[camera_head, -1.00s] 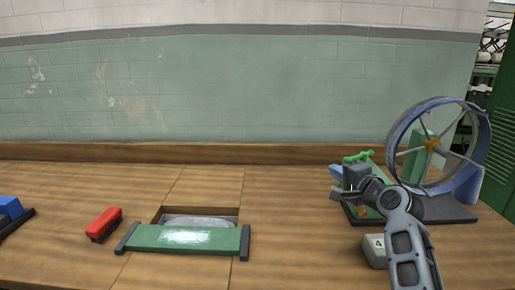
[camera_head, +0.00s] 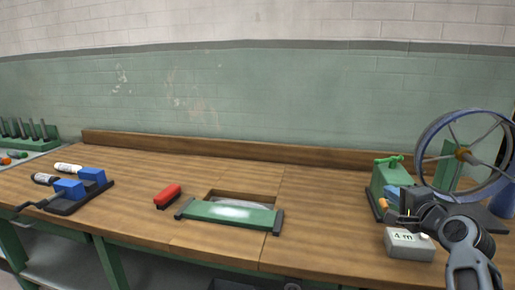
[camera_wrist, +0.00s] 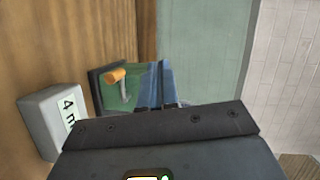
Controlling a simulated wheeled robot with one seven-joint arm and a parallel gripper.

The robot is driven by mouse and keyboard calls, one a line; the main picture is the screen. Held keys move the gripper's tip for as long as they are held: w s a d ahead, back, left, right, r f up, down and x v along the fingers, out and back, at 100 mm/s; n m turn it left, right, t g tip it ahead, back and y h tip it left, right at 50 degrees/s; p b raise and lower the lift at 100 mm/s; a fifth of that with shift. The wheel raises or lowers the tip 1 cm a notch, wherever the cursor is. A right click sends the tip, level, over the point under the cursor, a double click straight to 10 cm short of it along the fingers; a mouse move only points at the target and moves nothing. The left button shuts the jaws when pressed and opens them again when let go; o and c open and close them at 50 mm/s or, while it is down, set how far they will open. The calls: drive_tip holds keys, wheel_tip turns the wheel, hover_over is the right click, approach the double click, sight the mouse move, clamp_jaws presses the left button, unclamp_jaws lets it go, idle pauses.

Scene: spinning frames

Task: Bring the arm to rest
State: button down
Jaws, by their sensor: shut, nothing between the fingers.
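My gripper (camera_head: 402,218) is at the right in the head view, shut and empty. It is in front of the green-based spinning device and close above the white box. The dark gripper body also shows in the wrist view (camera_wrist: 160,130). The spinning device has a large blue wheel (camera_head: 425,150) and a green block (camera_head: 386,177) with a green handle on top. Part of its base is hidden by my arm. An orange-topped peg on the green part (camera_wrist: 115,75) shows in the wrist view.
A white box marked "4 m" (camera_head: 405,249) sits near the front edge; it also shows in the wrist view (camera_wrist: 50,120). A green-framed tray (camera_head: 229,212), a red block (camera_head: 168,195) and a blue-blocked tool (camera_head: 70,190) lie leftward.

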drive_tip(key=s+a+f+n+g+h, duration=0.1)
drive_tip(key=s+a+f+n, duration=0.1)
drive_tip(key=s+f, duration=0.6)
drive_tip(key=s+a+f+n+h, duration=0.15)
drive_tip(key=s+f, duration=0.35)
drive_tip(key=s, duration=0.7)
drive_tip(key=s+a+f+n+g, duration=0.1)
drive_tip(key=s+a+f+n, duration=0.15)
drive_tip(key=s+f, duration=0.55)
drive_tip(key=s+a+r+n, duration=0.2)
drive_tip(key=s+r+n, duration=0.1)
drive_tip(key=s, duration=0.7)
drive_tip(key=s+a+r+n, duration=0.2)
drive_tip(key=s+r, duration=0.4)
drive_tip(key=s, duration=0.4)
drive_tip(key=s+a+r+n, duration=0.2)
drive_tip(key=s+r+n, duration=0.2)
drive_tip(key=s, duration=0.6)
drive_tip(key=shift+s+a+r+y, duration=0.25)
drive_tip(key=shift+s+a+y, duration=0.1)
drive_tip(key=shift+s, duration=0.05)
